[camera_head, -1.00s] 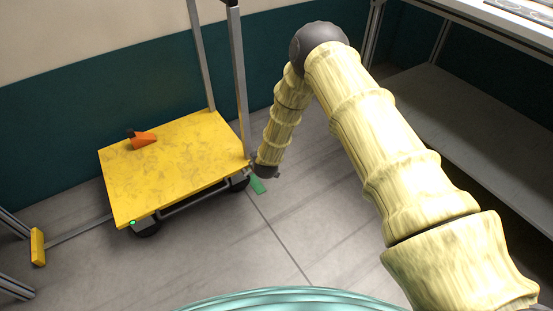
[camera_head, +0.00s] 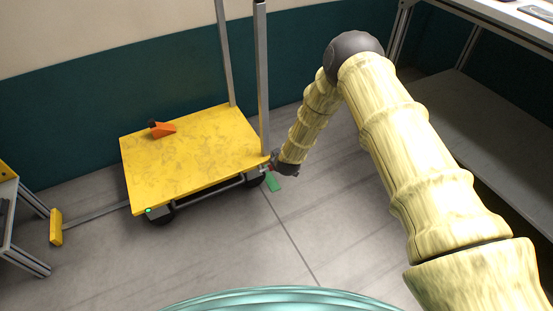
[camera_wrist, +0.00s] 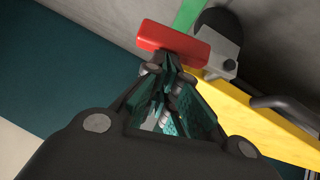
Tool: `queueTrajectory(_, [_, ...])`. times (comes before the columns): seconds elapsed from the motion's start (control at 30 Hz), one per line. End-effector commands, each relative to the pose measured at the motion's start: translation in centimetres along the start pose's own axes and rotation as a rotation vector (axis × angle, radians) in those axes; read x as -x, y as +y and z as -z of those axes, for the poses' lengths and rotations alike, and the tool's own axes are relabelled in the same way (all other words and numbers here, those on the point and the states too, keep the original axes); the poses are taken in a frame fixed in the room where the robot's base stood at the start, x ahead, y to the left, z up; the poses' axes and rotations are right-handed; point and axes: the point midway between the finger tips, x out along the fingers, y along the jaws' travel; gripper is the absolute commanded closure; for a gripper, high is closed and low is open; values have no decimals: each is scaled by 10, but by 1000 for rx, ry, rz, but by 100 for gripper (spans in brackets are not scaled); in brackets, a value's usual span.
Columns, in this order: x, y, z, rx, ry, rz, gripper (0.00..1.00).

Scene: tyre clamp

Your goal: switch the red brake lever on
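The red brake lever (camera_wrist: 173,42) is a short red bar beside a grey bracket and the yellow edge of the cart (camera_wrist: 262,118) in the wrist view. The cart's yellow deck (camera_head: 195,155) is left of my arm in the head view. My gripper (camera_wrist: 170,66) points at the lever, with its fingertips close together right at the bar's near side. I cannot tell whether they touch it. Nothing shows between the fingers. In the head view my gripper (camera_head: 277,163) is at the cart's right corner, small and partly hidden by my wrist.
An orange wedge-shaped thing (camera_head: 162,129) lies on the deck. Two grey posts (camera_head: 263,85) rise from the cart's right end. Shelving stands at the right, a table at the left edge. Floor in front is clear.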

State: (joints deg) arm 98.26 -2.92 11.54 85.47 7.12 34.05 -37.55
Motion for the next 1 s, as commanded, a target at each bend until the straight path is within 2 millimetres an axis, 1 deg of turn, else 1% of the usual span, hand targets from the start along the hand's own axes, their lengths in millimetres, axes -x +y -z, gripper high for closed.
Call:
queueTrajectory(0.17, [4,2,3,0,-1,-1,100])
queueTrajectory(0.27, [10,3,10,0,-1,-1,100])
queueTrajectory(0.5, [33,7,32,-1,0,-2,100])
queueTrajectory(0.57, [43,7,30,-1,-2,-2,100])
queueTrajectory(0.8, [87,9,29,-1,-1,-2,100])
queueTrajectory(1.0, [115,10,28,-1,-1,-1,100])
